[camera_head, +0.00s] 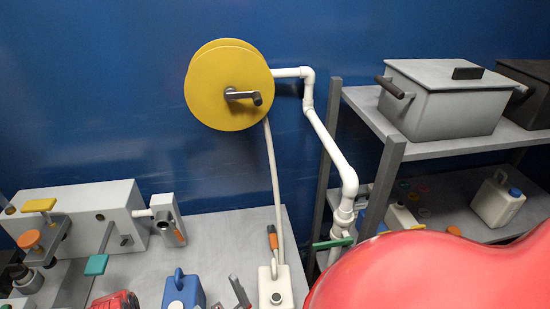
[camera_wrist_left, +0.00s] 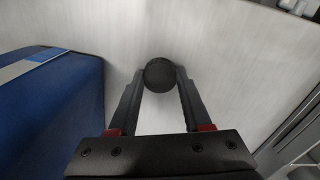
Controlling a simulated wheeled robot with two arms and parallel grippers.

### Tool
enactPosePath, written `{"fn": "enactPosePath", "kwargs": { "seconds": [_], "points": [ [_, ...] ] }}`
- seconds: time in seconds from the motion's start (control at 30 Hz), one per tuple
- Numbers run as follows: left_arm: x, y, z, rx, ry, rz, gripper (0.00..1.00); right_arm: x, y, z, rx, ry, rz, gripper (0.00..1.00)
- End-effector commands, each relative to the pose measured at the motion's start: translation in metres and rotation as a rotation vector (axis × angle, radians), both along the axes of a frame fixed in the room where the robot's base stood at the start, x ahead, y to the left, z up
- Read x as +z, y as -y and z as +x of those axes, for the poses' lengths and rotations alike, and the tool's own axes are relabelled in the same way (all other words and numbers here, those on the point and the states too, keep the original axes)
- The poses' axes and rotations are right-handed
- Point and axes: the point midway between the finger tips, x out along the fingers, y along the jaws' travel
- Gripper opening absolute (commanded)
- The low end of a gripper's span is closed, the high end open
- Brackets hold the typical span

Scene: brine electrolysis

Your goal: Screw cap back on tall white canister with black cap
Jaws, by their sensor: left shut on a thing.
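In the left wrist view my left gripper (camera_wrist_left: 160,82) is shut on a round black cap (camera_wrist_left: 160,73), held between its two fingertips. A pale grey surface lies behind the cap. In the head view a white canister (camera_head: 268,290) with a raised handle stands at the table's front edge, partly cut off by the picture. Its round neck shows a dark centre that looks like an opening. I cannot clearly make out my left gripper or the cap in the head view. My right gripper is not in view.
A blue jug (camera_head: 183,292) stands left of the canister. A yellow wheel (camera_head: 222,95) and white pipe (camera_head: 330,145) are at the wall. A shelf (camera_head: 365,110) at the right holds a grey box (camera_head: 445,105) and a white jug (camera_head: 497,200). A large red shape fills the lower right.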

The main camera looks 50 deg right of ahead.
Motion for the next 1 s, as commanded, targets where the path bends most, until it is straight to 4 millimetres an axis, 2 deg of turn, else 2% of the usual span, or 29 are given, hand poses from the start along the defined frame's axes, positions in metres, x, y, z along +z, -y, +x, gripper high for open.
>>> {"fn": "enactPosePath", "kwargs": {
  "seconds": [0.17, 0.8, 1.0],
  "points": [
    [0.005, 0.0, 0.0, 0.0, 0.0, 0.0, 0.0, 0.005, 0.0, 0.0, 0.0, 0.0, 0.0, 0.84],
    [0.048, 0.0, 0.001, 0.0, 0.001, 0.0, 0.0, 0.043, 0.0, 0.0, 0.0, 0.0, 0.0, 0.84],
    [0.051, 0.0, 0.0, 0.0, 0.0, 0.0, 0.0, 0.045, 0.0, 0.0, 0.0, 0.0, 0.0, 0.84]
  ]
}}
